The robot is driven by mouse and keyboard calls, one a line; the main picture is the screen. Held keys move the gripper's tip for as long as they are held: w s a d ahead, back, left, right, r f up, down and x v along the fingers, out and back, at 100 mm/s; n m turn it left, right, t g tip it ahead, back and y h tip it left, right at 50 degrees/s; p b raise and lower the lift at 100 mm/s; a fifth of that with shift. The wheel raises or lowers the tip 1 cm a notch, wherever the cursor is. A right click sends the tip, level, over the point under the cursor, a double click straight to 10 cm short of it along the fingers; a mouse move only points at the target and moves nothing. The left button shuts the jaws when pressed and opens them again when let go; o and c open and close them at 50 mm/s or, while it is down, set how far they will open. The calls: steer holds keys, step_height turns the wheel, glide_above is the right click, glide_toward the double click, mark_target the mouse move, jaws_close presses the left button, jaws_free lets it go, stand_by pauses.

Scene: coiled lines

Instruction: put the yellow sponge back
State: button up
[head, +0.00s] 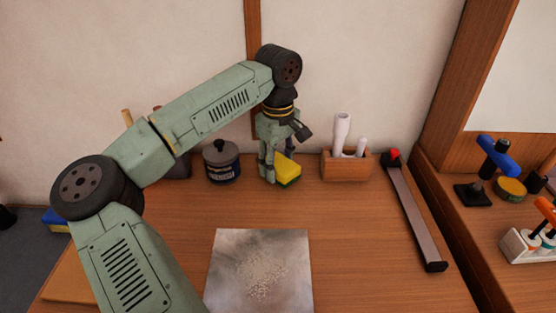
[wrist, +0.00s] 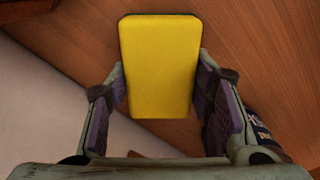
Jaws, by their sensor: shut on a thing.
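The yellow sponge (head: 287,169), with a green layer along one edge, is at the back of the wooden table in the head view. My gripper (head: 269,172) points down and is shut on it. In the wrist view the yellow face of the sponge (wrist: 160,65) lies between the two fingers of my gripper (wrist: 162,95). The sponge is at or just above the table top; I cannot tell whether it touches. One finger hides part of the sponge in the head view.
A dark lidded jar (head: 221,163) stands left of my gripper. A wooden holder (head: 346,166) with white tools stands to the right. A long bar with a red end (head: 414,215) lies farther right. A grey plate with pale grains (head: 259,272) lies in front, with bare table around it.

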mark_target(278, 161)
steer(key=shift+f, duration=0.15)
steer(key=o, duration=1.1)
step_height(278, 161, up, 12)
steer(key=shift+r+b, duration=0.2)
steer(key=shift+b, duration=0.65)
